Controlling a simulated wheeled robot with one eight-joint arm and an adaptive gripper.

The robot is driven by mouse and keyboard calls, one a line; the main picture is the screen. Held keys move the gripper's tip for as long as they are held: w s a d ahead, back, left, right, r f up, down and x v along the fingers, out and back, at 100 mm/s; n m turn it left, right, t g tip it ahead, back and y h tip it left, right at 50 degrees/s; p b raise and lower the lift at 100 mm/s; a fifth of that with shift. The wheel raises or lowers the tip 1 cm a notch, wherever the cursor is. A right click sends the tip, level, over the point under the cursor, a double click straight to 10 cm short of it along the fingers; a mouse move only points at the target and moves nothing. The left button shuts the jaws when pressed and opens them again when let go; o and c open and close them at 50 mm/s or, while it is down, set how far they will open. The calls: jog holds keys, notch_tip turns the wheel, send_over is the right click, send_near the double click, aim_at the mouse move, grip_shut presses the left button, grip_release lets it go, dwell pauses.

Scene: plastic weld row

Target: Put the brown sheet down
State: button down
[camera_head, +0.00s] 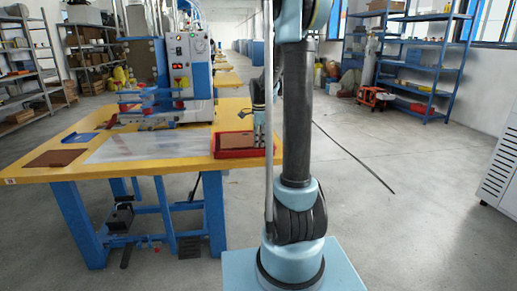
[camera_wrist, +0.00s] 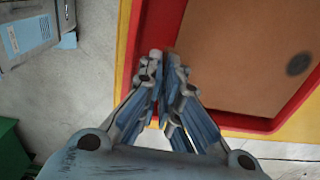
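One brown sheet (camera_head: 237,141) lies flat in the red tray (camera_head: 245,154) at the right end of the yellow table. In the wrist view this sheet (camera_wrist: 245,50) fills much of the red tray (camera_wrist: 240,120) and bears a dark round mark (camera_wrist: 299,63). A second brown sheet (camera_head: 56,158) lies on the table's left end. My gripper (camera_head: 258,141) points down over the tray's right side. In the wrist view, the fingertips (camera_wrist: 165,58) are close together, beside the sheet's corner. Whether they touch or pinch anything is unclear.
A clear plate (camera_head: 150,146) covers the middle of the yellow table (camera_head: 110,172). A blue sheet (camera_head: 80,137) lies to its left. A welding machine (camera_head: 188,70) stands at the back of the table. Shelves stand left and right; the floor at right is largely free.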

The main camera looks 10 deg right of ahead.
jog(key=shift+f, duration=1.35)
jog(key=c, duration=2.1)
grip_release()
notch_tip(320, 180, up, 12)
jog(key=s+n, duration=0.5)
jog(key=s, duration=0.6)
jog(key=s+f+n, duration=0.4)
jog(key=s, duration=0.4)
jog(key=s+f+n+t, duration=0.1)
jog(key=s+f+n, duration=0.4)
jog(key=s, duration=0.3)
jog(key=s+f+n+t, duration=0.1)
jog(key=s+f+n, duration=0.3)
jog(key=s, duration=0.4)
jog(key=shift+f+n, duration=0.3)
jog(key=shift+f, duration=0.1)
